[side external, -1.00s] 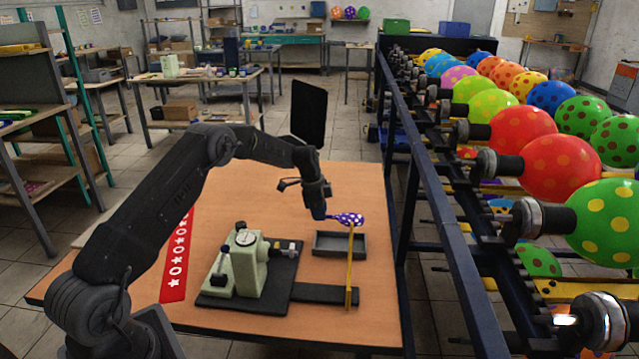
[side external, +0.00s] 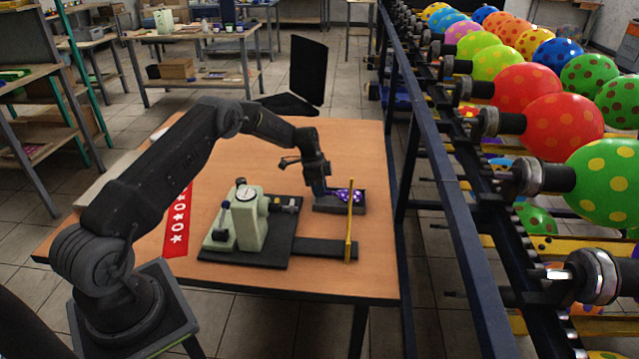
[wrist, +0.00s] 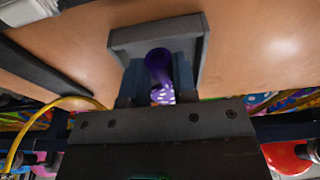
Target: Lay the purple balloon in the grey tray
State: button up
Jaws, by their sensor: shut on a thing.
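The purple balloon (side external: 345,195) with white dots is at the grey tray (side external: 331,209), low over or inside it. My gripper (side external: 321,193) is at the tray's left part, shut on the balloon's neck. In the wrist view the purple neck (wrist: 158,62) shows between my gripper's fingers (wrist: 157,82), with the dotted part below it. The tray's rim (wrist: 128,36) frames them. Whether the balloon touches the tray floor cannot be told.
A pale green device with a dial (side external: 247,218) stands on a dark base left of the tray. A yellow upright bar (side external: 350,225) stands in front of the tray's right side. A rack of dotted balloons (side external: 560,130) runs along the right. The table's front right is clear.

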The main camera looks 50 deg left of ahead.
jog(key=shift+f, duration=0.15)
jog(key=o, duration=0.9)
notch_tip(320, 180, up, 13)
jog(key=s+a, duration=0.2)
jog(key=s+d+r+n, duration=0.2)
jog(key=s+d+r, duration=0.2)
jog(key=d+r, duration=0.7)
jog(key=s+d+r+n+t+y, duration=0.1)
jog(key=s+d+r, duration=0.3)
jog(key=s, duration=0.2)
jog(key=s+d+r+n+t, duration=0.1)
jog(key=s+d+r+n, duration=0.1)
jog(key=s+d+r, duration=0.3)
jog(key=s+d+r+n+t+y, duration=0.1)
jog(key=s+d+r, duration=0.15)
jog(key=s, duration=0.45)
jog(key=s+d+f+n, duration=0.1)
jog(key=s, duration=0.3)
jog(key=s+d+f+n, duration=0.1)
jog(key=s, duration=0.3)
jog(key=s+d+f+n+t, duration=0.1)
jog(key=s, duration=0.3)
jog(key=shift+s, duration=0.4)
